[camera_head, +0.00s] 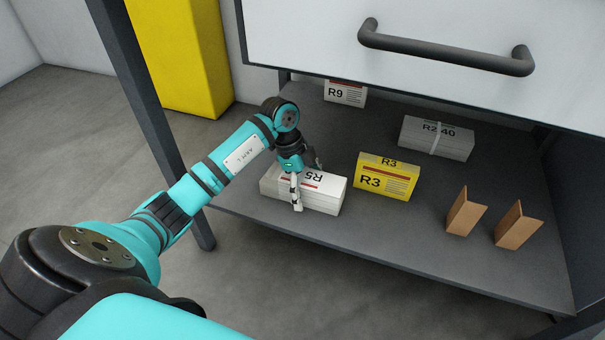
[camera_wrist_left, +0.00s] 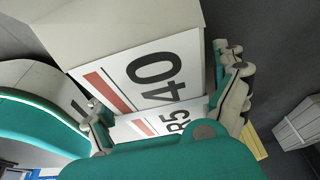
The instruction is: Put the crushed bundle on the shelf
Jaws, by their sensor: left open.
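My left gripper (camera_head: 304,184) is open at the white R5 bundle (camera_head: 325,196), which lies on the dark grey shelf (camera_head: 380,237) near its left front edge. One finger shows in front of the bundle's near side. In the left wrist view, the fingers (camera_wrist_left: 165,108) are spread at either side of the bundle (camera_wrist_left: 135,70), whose label reads R5 and 40. Contact is unclear. A grey strapped bundle labelled R2 40 (camera_head: 437,138) lies farther back on the shelf. I cannot tell which bundle is crushed. My right gripper is not in view.
A yellow R3 bundle (camera_head: 385,182) stands just right of the R5 bundle. A white R9 bundle (camera_head: 345,93) is at the back. Two brown brackets (camera_head: 466,212) (camera_head: 518,226) stand at right. A drawer front with a dark handle (camera_head: 445,48) overhangs the shelf; a dark post (camera_head: 150,115) stands left.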

